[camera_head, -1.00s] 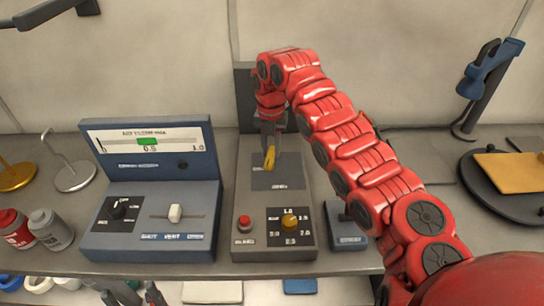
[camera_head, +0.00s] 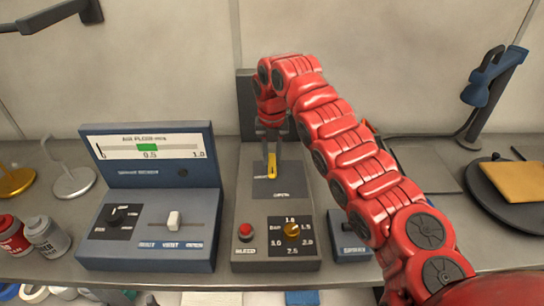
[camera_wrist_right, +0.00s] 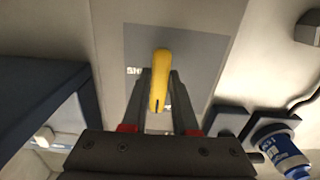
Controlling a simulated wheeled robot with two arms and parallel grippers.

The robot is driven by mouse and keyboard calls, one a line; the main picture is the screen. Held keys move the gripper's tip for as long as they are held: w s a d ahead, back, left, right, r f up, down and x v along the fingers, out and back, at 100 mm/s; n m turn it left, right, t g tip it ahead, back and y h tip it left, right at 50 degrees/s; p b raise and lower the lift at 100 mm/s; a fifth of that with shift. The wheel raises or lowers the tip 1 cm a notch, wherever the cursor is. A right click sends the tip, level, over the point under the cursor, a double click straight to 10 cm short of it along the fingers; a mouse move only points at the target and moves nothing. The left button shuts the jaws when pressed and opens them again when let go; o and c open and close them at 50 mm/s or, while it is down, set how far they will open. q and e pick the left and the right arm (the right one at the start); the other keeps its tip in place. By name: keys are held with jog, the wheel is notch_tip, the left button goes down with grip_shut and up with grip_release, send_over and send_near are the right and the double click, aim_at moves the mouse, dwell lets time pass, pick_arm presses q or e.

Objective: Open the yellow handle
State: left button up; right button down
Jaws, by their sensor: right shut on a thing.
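The yellow handle (camera_head: 272,168) stands on the dark plate of the grey control box (camera_head: 243,205), in the middle of the bench. My right gripper (camera_head: 271,150) reaches down onto it from above and behind and is shut on it. In the right wrist view the handle (camera_wrist_right: 159,82) lies lengthwise between the two dark fingers of my right gripper (camera_wrist_right: 160,95). The fingers hide part of the plate and its lettering. My left gripper cannot be made out in the head view.
A red button (camera_head: 245,231) and a yellow knob (camera_head: 291,230) sit in front of the handle. A blue-grey meter box (camera_head: 148,240) stands to the left. A small blue box (camera_head: 350,243) is at the right, below my arm. A dark round tray (camera_head: 520,208) lies further right.

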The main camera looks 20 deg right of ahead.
aim_at(272, 160)
jog(key=c, duration=0.7)
grip_release()
jog(key=shift+r, duration=0.45)
notch_tip(272, 160, up, 5)
jog(key=shift+f, duration=0.15)
notch_tip(272, 160, up, 12)
jog(key=p, duration=1.2)
jog(key=shift+f, duration=0.1)
